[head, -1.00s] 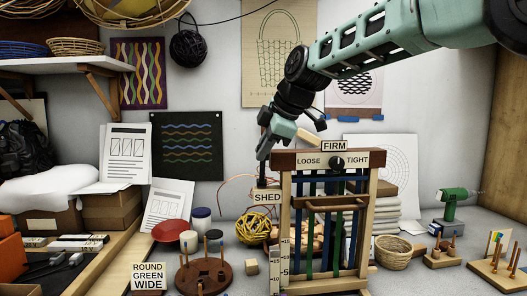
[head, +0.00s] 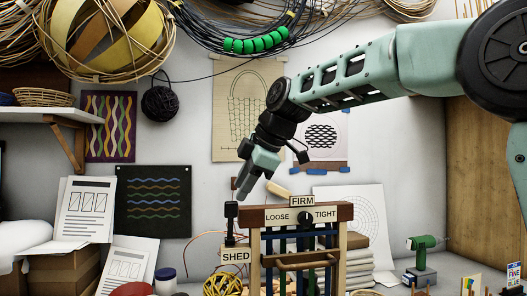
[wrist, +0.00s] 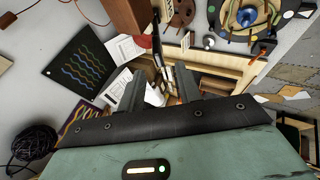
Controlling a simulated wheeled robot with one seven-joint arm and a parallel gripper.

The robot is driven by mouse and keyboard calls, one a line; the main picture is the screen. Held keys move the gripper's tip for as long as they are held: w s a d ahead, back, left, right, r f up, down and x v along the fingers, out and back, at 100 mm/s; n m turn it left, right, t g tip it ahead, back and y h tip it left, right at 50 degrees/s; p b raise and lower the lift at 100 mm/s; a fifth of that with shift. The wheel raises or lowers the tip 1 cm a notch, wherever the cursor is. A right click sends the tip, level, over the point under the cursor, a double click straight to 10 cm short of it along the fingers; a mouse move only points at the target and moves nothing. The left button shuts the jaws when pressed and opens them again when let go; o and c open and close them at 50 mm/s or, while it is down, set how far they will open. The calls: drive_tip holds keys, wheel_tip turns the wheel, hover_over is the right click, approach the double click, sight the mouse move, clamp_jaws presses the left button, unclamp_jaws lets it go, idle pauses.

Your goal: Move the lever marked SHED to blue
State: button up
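The SHED lever (head: 231,222) is a black handle on a dark stem, standing about upright at the left end of the wooden loom frame (head: 342,213). Its white SHED label (head: 236,256) sits just below it. No blue mark by the lever can be made out. My gripper (head: 242,198) is just above and right of the lever's top in the head view, seemingly clear of it. In the wrist view my gripper's (wrist: 158,82) two fingers are apart with no thing clearly held. A dark, thin shape lies beyond them; I cannot tell if it is the lever.
The loom's top bar carries a LOOSE/TIGHT knob (head: 305,217) and a FIRM sign (head: 303,201). A yellow cane ball (head: 222,286) sits below the lever. A green drill (head: 423,243) stands at the right.

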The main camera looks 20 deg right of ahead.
drive_tip(key=v, duration=1.1)
drive_tip(key=shift+f, duration=0.15)
drive_tip(key=s+a+f+m+g, duration=0.1)
drive_tip(key=s+a+f+m, duration=0.2)
drive_tip(key=f, duration=0.4)
drive_tip(key=s+a+f+g, duration=0.1)
drive_tip(key=s+a+f, duration=0.2)
drive_tip(key=a+f, duration=0.3)
drive_tip(key=s+a+f+m+g, duration=0.2)
drive_tip(key=s+f, duration=0.1)
drive_tip(key=f, duration=0.5)
drive_tip(key=s+d+f+m+g+h, duration=0.1)
drive_tip(key=s+f+m, duration=0.3)
drive_tip(key=s+f, duration=1.4)
drive_tip(key=shift+s+d+f+g+h, duration=0.25)
drive_tip(key=shift+s+g+h, duration=0.35)
drive_tip(key=shift+s+h, duration=0.25)
